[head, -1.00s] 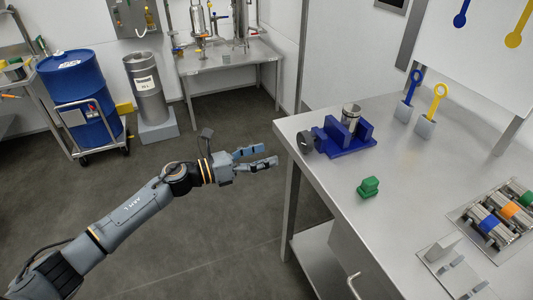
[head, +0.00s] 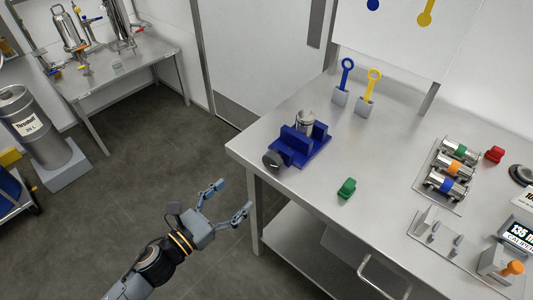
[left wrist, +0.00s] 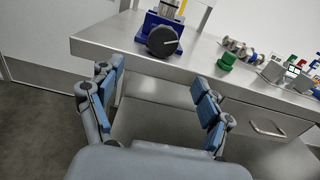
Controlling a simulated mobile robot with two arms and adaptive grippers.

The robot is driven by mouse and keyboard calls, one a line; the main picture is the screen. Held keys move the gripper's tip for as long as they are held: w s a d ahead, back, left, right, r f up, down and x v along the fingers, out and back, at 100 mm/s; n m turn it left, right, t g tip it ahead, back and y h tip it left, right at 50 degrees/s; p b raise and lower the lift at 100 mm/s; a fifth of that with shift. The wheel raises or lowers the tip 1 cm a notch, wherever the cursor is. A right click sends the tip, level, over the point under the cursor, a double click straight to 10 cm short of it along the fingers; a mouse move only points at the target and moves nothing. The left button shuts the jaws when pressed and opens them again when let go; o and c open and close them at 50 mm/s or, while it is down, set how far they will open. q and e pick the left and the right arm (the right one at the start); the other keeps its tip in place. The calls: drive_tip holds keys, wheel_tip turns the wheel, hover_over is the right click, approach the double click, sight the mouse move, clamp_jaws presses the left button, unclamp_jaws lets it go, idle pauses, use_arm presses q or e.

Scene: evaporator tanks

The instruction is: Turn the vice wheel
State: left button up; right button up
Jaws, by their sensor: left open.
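The blue vice (head: 318,145) stands near the left corner of the steel table and holds a metal cylinder (head: 304,121) upright. Its wheel (head: 272,159) is a dark round knob on the vice's left end, at the table edge. In the left wrist view the wheel (left wrist: 163,40) faces the camera, ahead of and above the space between the fingers. My left gripper (head: 235,194) is open and empty, with blue-grey fingers spread, off the table's front left edge and apart from the wheel. The left wrist view also shows both fingers of the gripper (left wrist: 158,76). My right gripper is not seen.
A green block (head: 347,188) sits on the table right of the vice. Blue (head: 344,80) and yellow (head: 370,90) ring-ended tools stand in holders behind it. A rack of banded cylinders (head: 454,172) is farther right. The table edge (head: 243,160) lies between gripper and vice.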

sight(270, 165)
use_arm(q)
drive_tip(key=p+x, duration=0.1)
drive_tip(key=x, duration=0.5)
drive_tip(key=p+x, duration=0.2)
drive_tip(key=x, duration=0.5)
drive_tip(key=shift+s+d+r, duration=0.1)
drive_tip(key=shift+s+d, duration=0.05)
drive_tip(key=shift+d, duration=0.25)
drive_tip(key=shift+w+d, duration=0.1)
drive_tip(key=shift+w, duration=0.2)
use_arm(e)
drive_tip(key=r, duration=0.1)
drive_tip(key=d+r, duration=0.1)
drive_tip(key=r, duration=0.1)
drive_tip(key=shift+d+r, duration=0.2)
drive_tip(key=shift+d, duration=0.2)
use_arm(q)
drive_tip(key=shift+c, duration=0.2)
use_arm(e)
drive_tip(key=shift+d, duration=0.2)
use_arm(q)
drive_tip(key=c, duration=1.1)
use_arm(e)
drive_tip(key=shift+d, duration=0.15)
